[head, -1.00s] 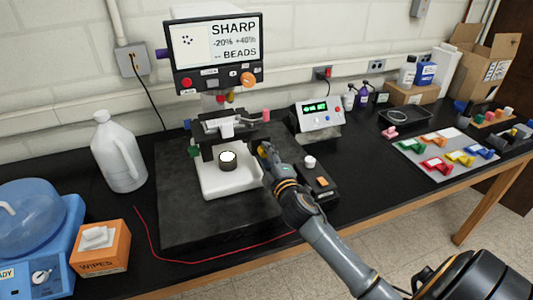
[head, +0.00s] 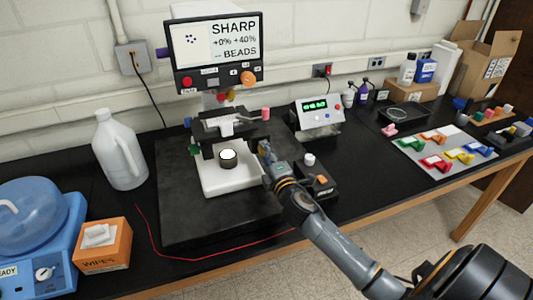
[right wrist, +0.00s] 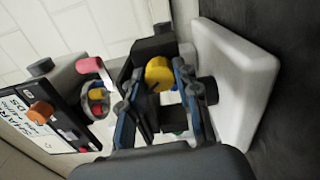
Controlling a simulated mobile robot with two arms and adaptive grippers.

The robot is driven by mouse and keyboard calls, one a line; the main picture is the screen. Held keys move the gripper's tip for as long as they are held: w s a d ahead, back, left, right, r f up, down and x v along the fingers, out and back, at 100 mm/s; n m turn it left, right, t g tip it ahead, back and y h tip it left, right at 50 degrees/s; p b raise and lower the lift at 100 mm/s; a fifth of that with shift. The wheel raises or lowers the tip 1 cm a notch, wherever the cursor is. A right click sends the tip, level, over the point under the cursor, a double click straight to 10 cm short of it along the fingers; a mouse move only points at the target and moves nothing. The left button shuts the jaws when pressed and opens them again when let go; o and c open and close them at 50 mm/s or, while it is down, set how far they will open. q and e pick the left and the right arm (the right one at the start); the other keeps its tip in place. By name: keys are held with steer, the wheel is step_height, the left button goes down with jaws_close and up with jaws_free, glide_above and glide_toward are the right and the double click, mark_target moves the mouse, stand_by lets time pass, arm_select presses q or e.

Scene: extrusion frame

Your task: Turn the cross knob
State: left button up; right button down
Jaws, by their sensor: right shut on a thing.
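The microscope-like instrument (head: 212,126) stands on a dark slab with a white base and a bright round lamp (head: 228,155). In the right wrist view a round yellow knob (right wrist: 158,72) with a dark slot-like mark sits on its right side, between my fingers; I take it as the cross knob. My right gripper (head: 264,152) reaches the stage's right side and is shut on this knob; its blue fingers also show in the right wrist view (right wrist: 157,88). The monitor (head: 214,50) reads SHARP, +0% +40%, BEADS. My left gripper is out of view.
A pink knob (head: 266,114) sits just above my gripper. A dark control box (head: 318,183) is close at its right, and a lit meter (head: 319,114) stands behind. A white jug (head: 119,152) and a wipes box (head: 102,246) stand at the left.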

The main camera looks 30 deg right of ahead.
steer(key=c, duration=1)
jaws_free()
steer(key=v, duration=1.2)
